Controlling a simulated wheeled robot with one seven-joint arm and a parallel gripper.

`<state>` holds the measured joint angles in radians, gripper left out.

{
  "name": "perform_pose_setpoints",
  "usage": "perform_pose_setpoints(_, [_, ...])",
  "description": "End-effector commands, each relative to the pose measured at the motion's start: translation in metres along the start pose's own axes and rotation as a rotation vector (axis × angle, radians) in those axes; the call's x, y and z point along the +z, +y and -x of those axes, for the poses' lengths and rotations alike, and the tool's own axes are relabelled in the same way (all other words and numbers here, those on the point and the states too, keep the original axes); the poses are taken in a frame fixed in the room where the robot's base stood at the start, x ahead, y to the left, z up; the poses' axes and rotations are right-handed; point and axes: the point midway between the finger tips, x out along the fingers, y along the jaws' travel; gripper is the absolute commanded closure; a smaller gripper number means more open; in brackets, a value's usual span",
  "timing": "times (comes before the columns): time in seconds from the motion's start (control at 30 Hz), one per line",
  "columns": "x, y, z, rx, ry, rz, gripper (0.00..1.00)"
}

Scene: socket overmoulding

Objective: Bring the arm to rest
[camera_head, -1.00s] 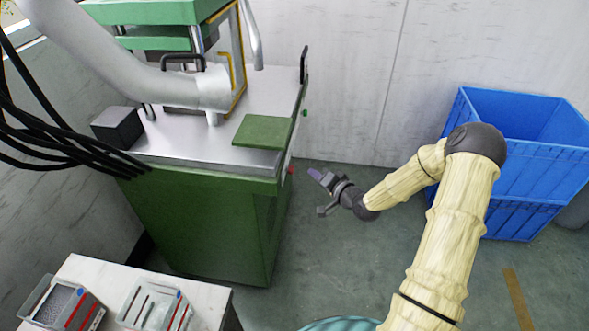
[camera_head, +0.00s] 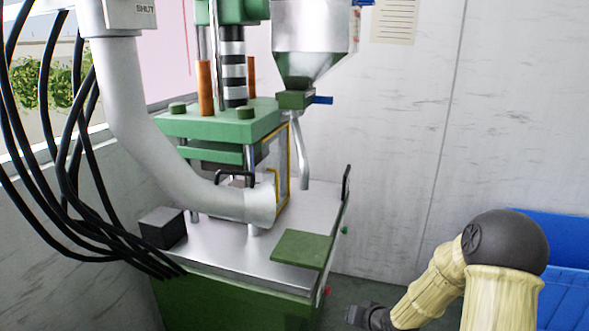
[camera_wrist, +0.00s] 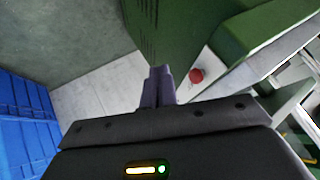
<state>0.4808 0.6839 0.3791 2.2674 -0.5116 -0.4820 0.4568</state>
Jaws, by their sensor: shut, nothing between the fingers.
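My gripper (camera_wrist: 158,86) shows in the wrist view with its two purple-grey fingers together and nothing between them. The gripper is apart from the machine, whose red button (camera_wrist: 196,76) shows close beside the fingers in the wrist view.
The moulding machine has a metal top with a green plate (camera_head: 302,249), a yellow-edged guard (camera_head: 283,175) and a grey duct (camera_head: 150,135). Black cables (camera_head: 75,215) hang at left. A blue crate (camera_head: 560,238) stands at right behind my arm. Floor shows between machine and wall.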

Motion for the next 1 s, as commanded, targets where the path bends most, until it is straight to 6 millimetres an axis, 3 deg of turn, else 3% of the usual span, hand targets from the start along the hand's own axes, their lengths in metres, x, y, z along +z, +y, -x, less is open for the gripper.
perform_pose_setpoints(0.3, [0.032, -0.010, 0.086, 0.267, -0.210, 0.181, 1.00])
perform_pose_setpoints(0.5, [0.059, -0.021, 0.143, 0.350, -0.327, 0.216, 1.00])
perform_pose_setpoints(0.87, [0.101, -0.041, 0.207, 0.358, -0.465, 0.212, 1.00])
perform_pose_setpoints(1.0, [0.089, -0.050, 0.225, 0.359, -0.474, 0.210, 1.00])
